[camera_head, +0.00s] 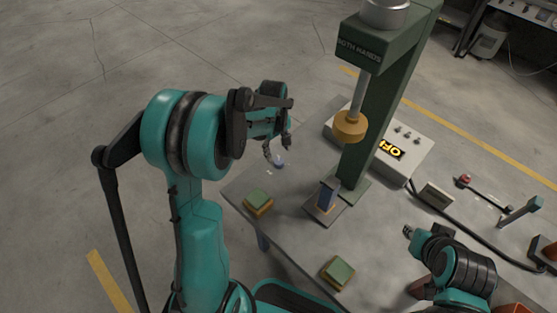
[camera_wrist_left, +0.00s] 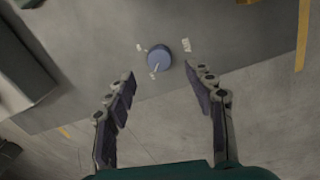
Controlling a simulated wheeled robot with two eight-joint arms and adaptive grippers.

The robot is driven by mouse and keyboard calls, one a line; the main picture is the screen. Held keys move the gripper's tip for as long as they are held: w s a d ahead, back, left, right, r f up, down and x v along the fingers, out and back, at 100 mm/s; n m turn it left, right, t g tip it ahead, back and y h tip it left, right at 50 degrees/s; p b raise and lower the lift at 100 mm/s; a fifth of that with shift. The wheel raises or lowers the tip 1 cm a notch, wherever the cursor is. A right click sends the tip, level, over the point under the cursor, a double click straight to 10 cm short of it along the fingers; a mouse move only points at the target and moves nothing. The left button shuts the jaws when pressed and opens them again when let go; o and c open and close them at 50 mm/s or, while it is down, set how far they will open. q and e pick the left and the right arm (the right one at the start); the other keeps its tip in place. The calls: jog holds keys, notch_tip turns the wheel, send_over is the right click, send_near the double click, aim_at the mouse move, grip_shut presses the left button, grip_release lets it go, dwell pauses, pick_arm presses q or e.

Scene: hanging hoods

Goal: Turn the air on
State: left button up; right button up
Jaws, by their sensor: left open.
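A small round blue knob (camera_head: 279,163) sits on the grey table near its far left edge. In the left wrist view the knob (camera_wrist_left: 160,53) shows a white pointer line towards the lower edge of the picture. Small pale labels (camera_wrist_left: 186,46) lie on both sides of it, too small to read. My left gripper (camera_head: 278,151) is open and empty above the knob. In its wrist view the fingertips (camera_wrist_left: 161,73) are spread on either side, with the knob just beyond them, apart from both. My right gripper (camera_head: 408,231) is at the lower right; its fingers are too small to judge.
A green press (camera_head: 376,110) stands on the table (camera_head: 290,226), with a white control box (camera_head: 420,148) with a lit "OFF" display behind it. Green-and-yellow blocks (camera_head: 258,199) (camera_head: 337,271) lie near the front. A blue block (camera_head: 327,194) stands under the press ram.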

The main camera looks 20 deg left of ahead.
aim_at(279, 161)
pick_arm(q)
jog(key=f+b, duration=0.2)
jog(key=f, duration=0.4)
jog(key=shift+w+f, duration=0.15)
jog(key=shift+w, duration=0.05)
jog(key=c, duration=1.2)
